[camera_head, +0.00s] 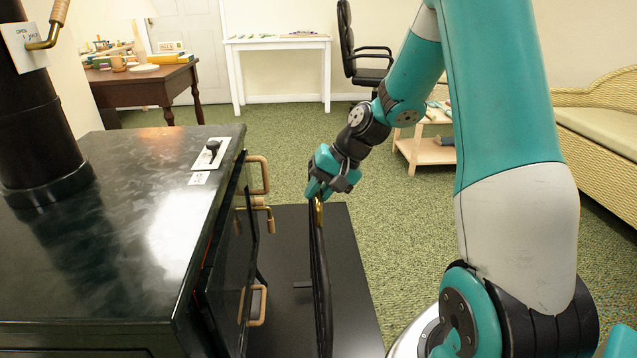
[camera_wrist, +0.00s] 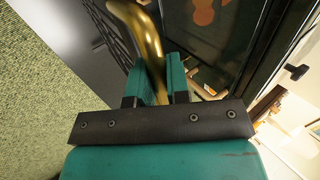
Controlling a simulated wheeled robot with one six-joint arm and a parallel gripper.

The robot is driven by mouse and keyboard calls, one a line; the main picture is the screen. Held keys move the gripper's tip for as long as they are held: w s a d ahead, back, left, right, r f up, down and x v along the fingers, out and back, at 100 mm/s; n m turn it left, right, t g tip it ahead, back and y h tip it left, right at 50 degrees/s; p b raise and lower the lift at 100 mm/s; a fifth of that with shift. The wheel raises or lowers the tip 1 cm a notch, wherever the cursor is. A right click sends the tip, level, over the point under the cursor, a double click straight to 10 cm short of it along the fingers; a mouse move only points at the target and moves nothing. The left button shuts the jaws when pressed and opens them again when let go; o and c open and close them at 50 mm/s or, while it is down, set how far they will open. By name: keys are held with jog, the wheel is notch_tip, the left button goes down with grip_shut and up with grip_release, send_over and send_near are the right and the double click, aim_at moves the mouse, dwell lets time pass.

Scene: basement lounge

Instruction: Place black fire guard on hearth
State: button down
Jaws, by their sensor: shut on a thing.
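My gripper (camera_head: 318,192) is shut on the brass handle at the top of the black fire guard (camera_head: 320,275). In the wrist view the curved brass handle (camera_wrist: 150,45) passes between the two teal fingers of my gripper (camera_wrist: 160,80). The guard is seen nearly edge-on and stands upright above the black hearth (camera_head: 347,275). I cannot tell whether its lower edge touches the hearth. The hearth is a flat dark slab on the floor in front of the stove (camera_head: 125,235). The guard is to the right of the stove front, apart from it.
The stove front has several wooden-grip handles (camera_head: 258,175) sticking out towards the guard. A black flue pipe (camera_head: 35,125) rises from the stove top. Green carpet (camera_head: 400,235) is clear beyond the hearth. A low wooden table (camera_head: 425,150) and a wicker sofa (camera_head: 600,110) stand further back.

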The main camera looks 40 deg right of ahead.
jog(key=shift+f+b, duration=0.8)
jog(key=shift+f, duration=1.2)
jog(key=shift+f, duration=0.15)
jog(key=c, duration=1.1)
grip_release()
jog(key=shift+f, duration=0.1)
